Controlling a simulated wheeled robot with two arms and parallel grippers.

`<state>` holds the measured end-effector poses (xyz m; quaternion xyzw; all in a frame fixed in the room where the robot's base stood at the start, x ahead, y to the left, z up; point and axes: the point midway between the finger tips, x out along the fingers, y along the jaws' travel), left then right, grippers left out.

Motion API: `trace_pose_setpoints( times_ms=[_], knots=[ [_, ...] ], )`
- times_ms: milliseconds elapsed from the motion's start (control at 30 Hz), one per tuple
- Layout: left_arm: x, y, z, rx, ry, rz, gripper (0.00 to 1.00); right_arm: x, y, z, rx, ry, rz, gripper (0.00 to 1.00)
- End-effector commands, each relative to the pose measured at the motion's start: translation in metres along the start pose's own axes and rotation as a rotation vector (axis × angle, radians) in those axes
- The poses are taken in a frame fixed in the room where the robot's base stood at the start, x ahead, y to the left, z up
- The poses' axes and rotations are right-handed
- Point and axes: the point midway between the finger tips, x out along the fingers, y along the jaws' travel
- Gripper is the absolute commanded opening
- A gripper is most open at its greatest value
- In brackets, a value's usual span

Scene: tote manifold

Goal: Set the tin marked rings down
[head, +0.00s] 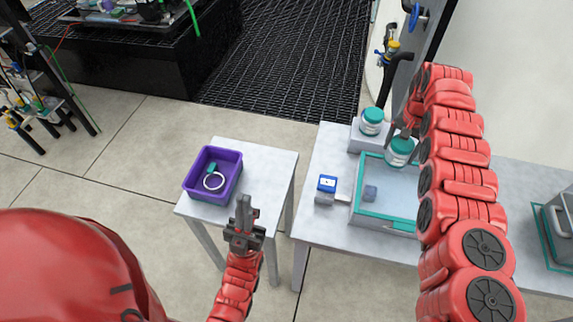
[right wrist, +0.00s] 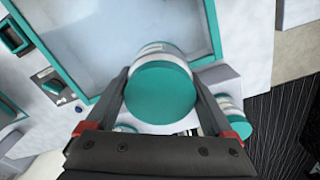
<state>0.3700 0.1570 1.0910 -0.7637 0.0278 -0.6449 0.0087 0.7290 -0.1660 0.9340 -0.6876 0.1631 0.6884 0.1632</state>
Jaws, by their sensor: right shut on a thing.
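My right gripper (head: 408,131) is shut on a white tin with a teal lid (head: 401,147). The tin also shows in the right wrist view (right wrist: 160,94), lid toward the camera, between the two fingers. It overlaps the far right part of the teal-rimmed tote (head: 384,226); its height above it is unclear. A second teal-lidded tin (head: 371,122) stands on a grey block (head: 357,141) behind the tote. No marking is readable on either tin. My left gripper (head: 244,208) is near the small table's front right corner, holding nothing visible; its finger gap is unclear.
A purple bin (head: 196,185) with a white ring and a teal piece stands on the small left table (head: 262,165). A blue-faced device (head: 327,184) sits left of the tote. A grey case (head: 560,218) is at far right. A gap separates the tables.

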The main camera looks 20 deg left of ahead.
Motion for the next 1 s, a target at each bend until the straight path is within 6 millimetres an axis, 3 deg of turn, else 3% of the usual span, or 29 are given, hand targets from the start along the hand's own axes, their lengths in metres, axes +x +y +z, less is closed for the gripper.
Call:
trace_pose_setpoints(
  times_ms=[300, 1000],
  knots=[
    [0.0, 0.0, 0.0, 0.0, 0.0, 0.0, 0.0, -0.02, -0.004, 0.001, -0.054, 0.0, 0.0, 0.28],
    [0.0, 0.0, 0.0, 0.0, 0.0, 0.0, 0.0, -0.032, -0.005, 0.001, -0.085, 0.001, -0.003, 0.28]
  ],
)
